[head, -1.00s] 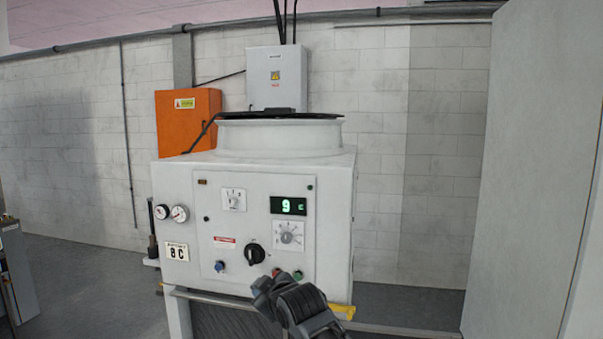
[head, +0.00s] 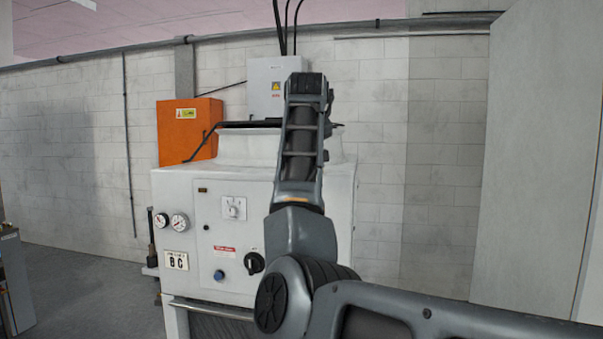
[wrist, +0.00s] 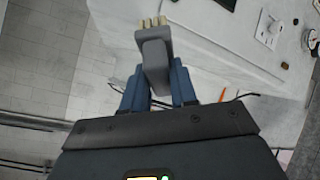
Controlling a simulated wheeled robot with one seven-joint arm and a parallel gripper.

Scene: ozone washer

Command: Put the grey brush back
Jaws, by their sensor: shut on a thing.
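My gripper (wrist: 158,76) shows in the wrist view with its two blue fingers shut on the grey brush (wrist: 153,52). The brush has a grey handle and short pale bristles at its far end, pointing away from the gripper. In the head view my raised arm stands in front of the white washer (head: 205,270). The gripper and brush cannot be made out there. In the wrist view the white washer panel (wrist: 225,45) lies to the right of the brush, apart from it in the picture.
A dark upright item (head: 151,235) stands on a small ledge at the washer's left side. An orange box (head: 187,135) and a white electrical box (head: 272,85) are behind. A metal rail (head: 210,311) crosses the front. A pale panel (head: 540,150) stands right.

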